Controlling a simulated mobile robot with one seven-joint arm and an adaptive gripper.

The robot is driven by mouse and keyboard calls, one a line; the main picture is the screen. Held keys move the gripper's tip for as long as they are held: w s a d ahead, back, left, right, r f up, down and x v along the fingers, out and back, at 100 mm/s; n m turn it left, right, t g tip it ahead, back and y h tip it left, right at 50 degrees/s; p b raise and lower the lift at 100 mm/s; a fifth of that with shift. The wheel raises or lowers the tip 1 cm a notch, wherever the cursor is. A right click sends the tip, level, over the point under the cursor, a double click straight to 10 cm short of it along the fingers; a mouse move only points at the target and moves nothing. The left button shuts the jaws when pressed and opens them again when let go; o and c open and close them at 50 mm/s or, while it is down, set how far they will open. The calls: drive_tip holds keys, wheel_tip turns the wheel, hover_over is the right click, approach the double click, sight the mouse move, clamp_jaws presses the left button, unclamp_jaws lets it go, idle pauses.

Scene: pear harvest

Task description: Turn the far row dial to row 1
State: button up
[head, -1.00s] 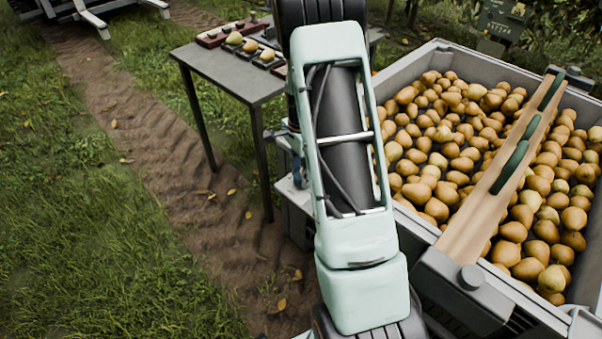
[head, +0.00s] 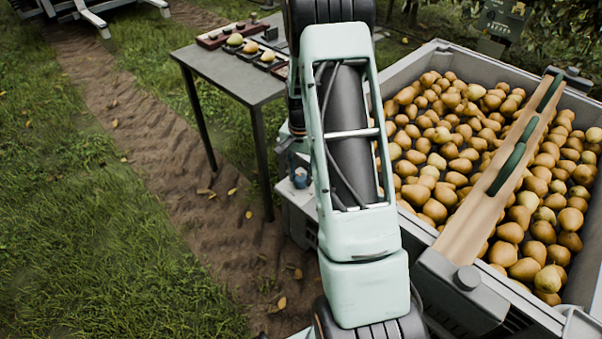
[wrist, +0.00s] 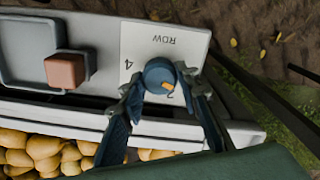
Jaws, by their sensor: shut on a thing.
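A 4 shows left of the dial.
A grey bin (head: 436,52) full of pears stands right of my arm, with a wooden bar (head: 478,218) across it. A grey tray with a reddish-brown block (wrist: 66,71) lies left of the dial. A table (head: 228,78) with pears in holders stands at the back left.

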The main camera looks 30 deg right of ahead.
sight(301, 176)
drive_tip(key=shift+n+p, duration=0.3)
drive_tip(key=shift+n, duration=1.9)
drive_tip(key=o, duration=1.1)
drive_tip(key=shift+o, duration=0.2)
drive_tip(key=shift+r, duration=0.1)
wheel_tip(301, 176, up, 12)
